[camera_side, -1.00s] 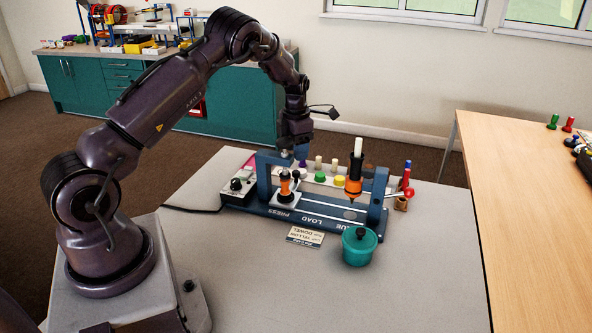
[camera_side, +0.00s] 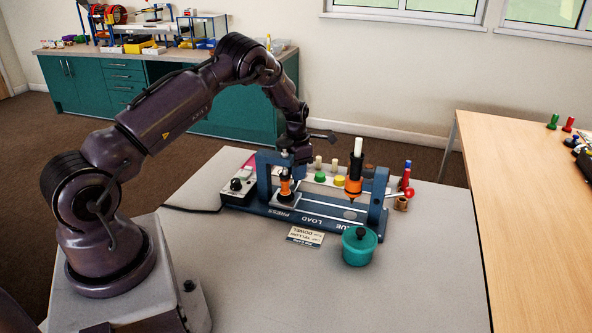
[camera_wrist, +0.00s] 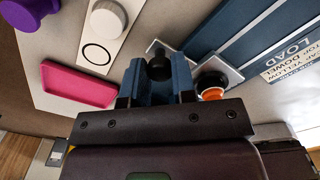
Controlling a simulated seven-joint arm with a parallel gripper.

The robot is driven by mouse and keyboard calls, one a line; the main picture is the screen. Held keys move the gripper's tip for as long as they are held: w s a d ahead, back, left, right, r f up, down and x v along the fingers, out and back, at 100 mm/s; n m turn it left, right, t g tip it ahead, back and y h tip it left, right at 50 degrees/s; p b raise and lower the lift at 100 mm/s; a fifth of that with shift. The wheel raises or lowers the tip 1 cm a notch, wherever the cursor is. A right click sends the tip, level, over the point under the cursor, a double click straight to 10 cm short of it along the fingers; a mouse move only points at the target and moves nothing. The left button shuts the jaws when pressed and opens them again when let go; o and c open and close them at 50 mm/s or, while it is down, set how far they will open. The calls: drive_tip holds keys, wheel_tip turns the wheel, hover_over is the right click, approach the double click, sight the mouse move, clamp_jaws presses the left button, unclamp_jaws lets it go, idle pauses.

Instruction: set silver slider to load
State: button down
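The silver slider (camera_side: 287,204) is a pale plate at the PRESS end of the blue base (camera_side: 322,218), carrying an orange and black part (camera_side: 285,184). The LOAD label is in the middle of the base. In the wrist view the silver slider (camera_wrist: 232,74) shows at upper right, with a black ball knob (camera_wrist: 158,64) on its near side. My gripper (camera_wrist: 157,80) is open, its blue fingers apart with the knob between or just beyond their tips. I cannot tell if they touch it. In the side view my gripper (camera_side: 301,158) is low behind the blue frame, fingertips hidden.
A tall orange tool with a white top (camera_side: 356,165) stands at the GLUE end. A teal lidded pot (camera_side: 359,246) and a card (camera_side: 305,237) stand in front. Behind is a row of coloured knobs. A pink tray (camera_wrist: 77,86) lies left of my gripper in the wrist view.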

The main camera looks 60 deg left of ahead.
drive_tip(key=w+d, duration=0.6)
idle(0.3)
drive_tip(key=c, duration=0.9)
unclamp_jaws()
wheel_tip(320, 180, up, 13)
drive_tip(key=shift+r, duration=0.1)
